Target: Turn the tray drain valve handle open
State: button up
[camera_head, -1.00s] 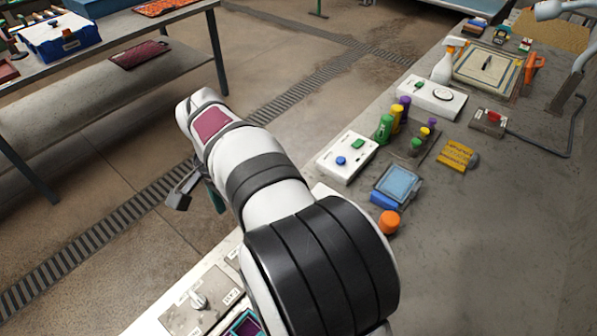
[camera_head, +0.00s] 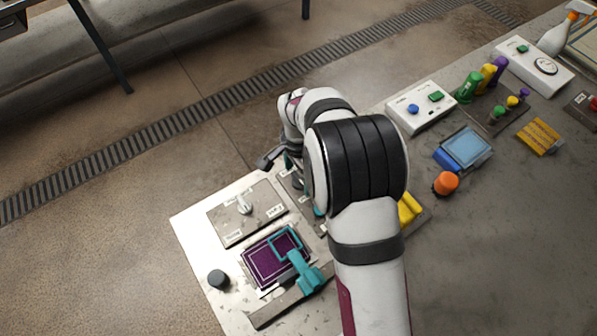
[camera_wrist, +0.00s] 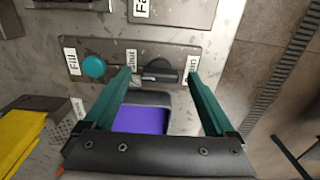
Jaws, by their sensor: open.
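In the wrist view a dark valve handle (camera_wrist: 158,73) sits on a grey plate (camera_wrist: 195,52) with labels that read "Fill", "Shut" and a partly hidden one ending in "in". A round teal knob (camera_wrist: 94,66) is on the same plate, near "Fill". My gripper (camera_wrist: 161,76) is open, its two teal fingers to either side of the handle in the picture. I cannot tell whether they touch it or hang above it. A purple surface in a dark frame (camera_wrist: 142,119) shows below, between the fingers. In the head view my arm hides most of the gripper and the handle.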

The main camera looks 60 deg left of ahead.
jog(key=c, duration=1.4)
jog(key=shift+n, duration=0.4)
jog(key=n, duration=0.8)
jog(key=shift+n, duration=0.3)
jog(key=n, duration=0.4)
jog(key=shift+n, duration=2.2)
